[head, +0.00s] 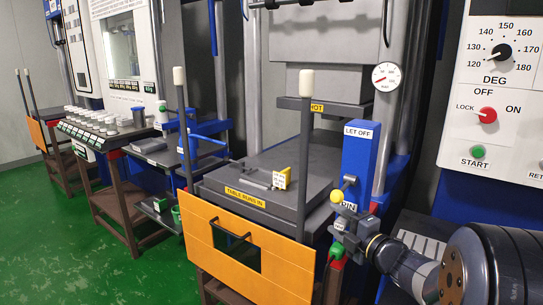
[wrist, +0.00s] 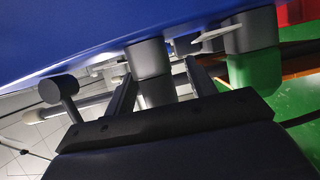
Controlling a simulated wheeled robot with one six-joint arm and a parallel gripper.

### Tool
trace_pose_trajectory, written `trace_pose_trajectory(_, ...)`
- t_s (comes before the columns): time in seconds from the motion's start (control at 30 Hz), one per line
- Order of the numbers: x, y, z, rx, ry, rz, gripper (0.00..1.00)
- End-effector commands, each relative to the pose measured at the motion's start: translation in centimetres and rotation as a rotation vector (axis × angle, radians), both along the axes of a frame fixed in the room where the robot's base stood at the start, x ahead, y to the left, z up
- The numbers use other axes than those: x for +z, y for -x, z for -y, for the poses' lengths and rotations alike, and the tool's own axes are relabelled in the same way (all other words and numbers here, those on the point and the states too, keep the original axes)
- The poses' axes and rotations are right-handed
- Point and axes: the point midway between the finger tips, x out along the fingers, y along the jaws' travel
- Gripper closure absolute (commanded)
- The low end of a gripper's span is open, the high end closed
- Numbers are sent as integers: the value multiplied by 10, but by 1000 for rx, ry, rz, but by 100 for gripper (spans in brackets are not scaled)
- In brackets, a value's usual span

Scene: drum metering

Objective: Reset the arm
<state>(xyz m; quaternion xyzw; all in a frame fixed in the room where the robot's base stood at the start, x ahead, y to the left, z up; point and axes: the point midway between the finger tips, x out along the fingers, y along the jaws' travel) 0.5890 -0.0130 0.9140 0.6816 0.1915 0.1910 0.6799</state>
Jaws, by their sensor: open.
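My arm reaches in from the lower right in the head view. My gripper (head: 345,226) is at the lower front of the blue LET OFF post (head: 362,150), below a lever with a yellow ball (head: 337,196) and by the PIN label. In the wrist view my gripper (wrist: 158,78) is open, its two dark fingers pointing at the underside of a blue surface (wrist: 100,35). A grey cylindrical piece (wrist: 148,58) shows between the fingers; I cannot tell whether they touch it. A grey and green piece (wrist: 252,65) is to the right.
An orange gate (head: 215,235) with a black handle stands before a grey press table (head: 265,175). A green knob (head: 336,250) is just below my gripper. A control panel (head: 500,100) is at the right. The green floor (head: 75,235) is open at the left.

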Motion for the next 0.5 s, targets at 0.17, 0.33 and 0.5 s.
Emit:
trace_pose_trajectory(0.17, 1, 30, 19, -5, 2, 1, 47)
trace_pose_trajectory(0.33, 1, 56, 35, -5, 1, 2, 47)
trace_pose_trajectory(0.5, 1, 79, 49, -4, 1, 2, 47)
